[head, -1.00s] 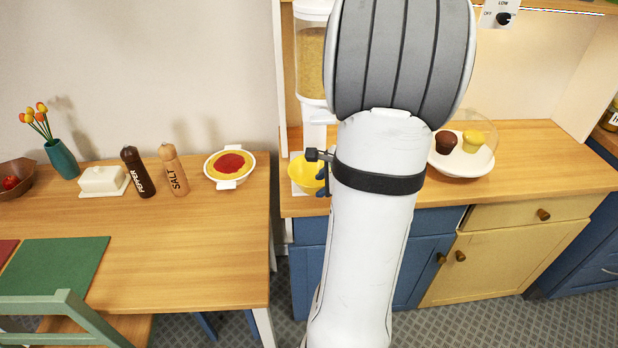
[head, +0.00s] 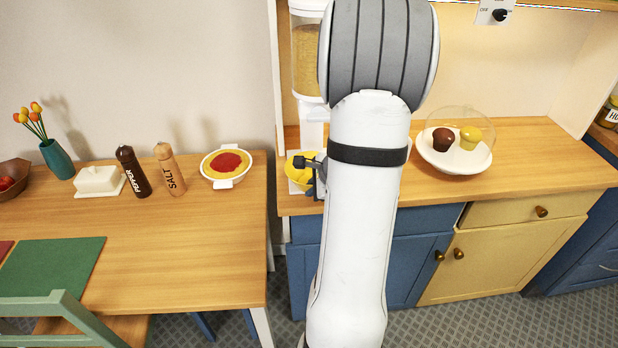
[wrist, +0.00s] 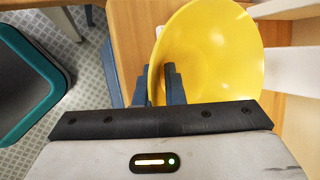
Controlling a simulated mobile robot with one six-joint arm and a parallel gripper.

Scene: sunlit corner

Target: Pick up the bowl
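The yellow bowl (head: 295,171) is at the left end of the wooden counter, partly hidden by my gripper and arm in the head view. In the wrist view the bowl (wrist: 215,50) fills the upper middle, its hollow facing the camera. My gripper (wrist: 160,75) has its two dark blue fingers close together at the bowl's near-left rim. One finger is outside the wall and the other is inside, with the rim between them. In the head view my gripper (head: 313,178) is small and partly covered at the bowl's right side.
A cereal dispenser (head: 309,60) stands right behind the bowl. A white plate with cupcakes under a clear dome (head: 455,162) is to the right on the counter (head: 540,150). A dish of food (head: 226,181) is on the table at left, across a gap.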

